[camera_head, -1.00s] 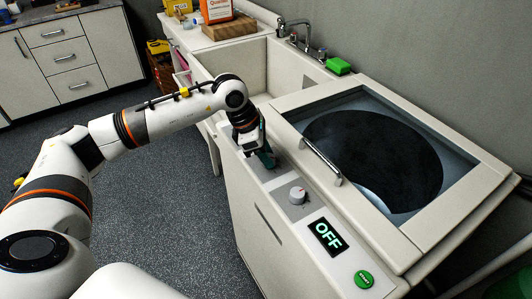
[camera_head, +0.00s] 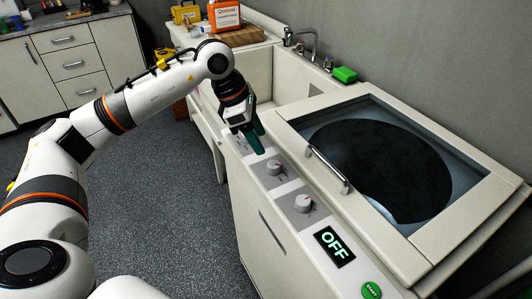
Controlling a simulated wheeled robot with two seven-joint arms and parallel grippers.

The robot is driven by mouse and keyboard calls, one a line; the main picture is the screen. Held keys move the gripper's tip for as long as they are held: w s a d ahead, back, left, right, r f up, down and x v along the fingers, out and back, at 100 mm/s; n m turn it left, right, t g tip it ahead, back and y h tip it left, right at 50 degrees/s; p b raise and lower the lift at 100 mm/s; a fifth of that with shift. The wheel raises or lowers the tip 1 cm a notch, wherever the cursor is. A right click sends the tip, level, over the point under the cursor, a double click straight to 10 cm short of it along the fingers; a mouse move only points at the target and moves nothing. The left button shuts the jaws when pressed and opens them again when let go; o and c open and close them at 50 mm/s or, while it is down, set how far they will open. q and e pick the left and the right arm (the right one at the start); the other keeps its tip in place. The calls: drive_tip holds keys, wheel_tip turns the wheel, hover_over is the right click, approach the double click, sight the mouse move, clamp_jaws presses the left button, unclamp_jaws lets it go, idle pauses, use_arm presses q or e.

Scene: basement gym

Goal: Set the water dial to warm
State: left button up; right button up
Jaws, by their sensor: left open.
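The washer's control panel (camera_head: 319,221) runs along its front top edge. Two round white dials show on it: a nearer dial (camera_head: 304,203) and a farther dial (camera_head: 273,167), each on a grey plate. Their labels are too small to read, so I cannot tell which one is the water dial or its setting. My left gripper (camera_head: 256,143) is open and empty, with its dark green fingers pointing down just above and behind the farther dial. It appears apart from that dial and hides part of the panel's far end. My right gripper is out of view.
The panel has a lit OFF display (camera_head: 334,246) and a green start button (camera_head: 371,291). The glass lid (camera_head: 380,165) is closed, with a metal handle (camera_head: 328,168) close to the dials. A sink with a tap (camera_head: 301,40) and a green sponge (camera_head: 345,74) lie behind.

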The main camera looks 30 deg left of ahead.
use_arm(q)
drive_tip(key=v, duration=0.3)
drive_tip(key=shift+r, duration=0.2)
idle(0.4)
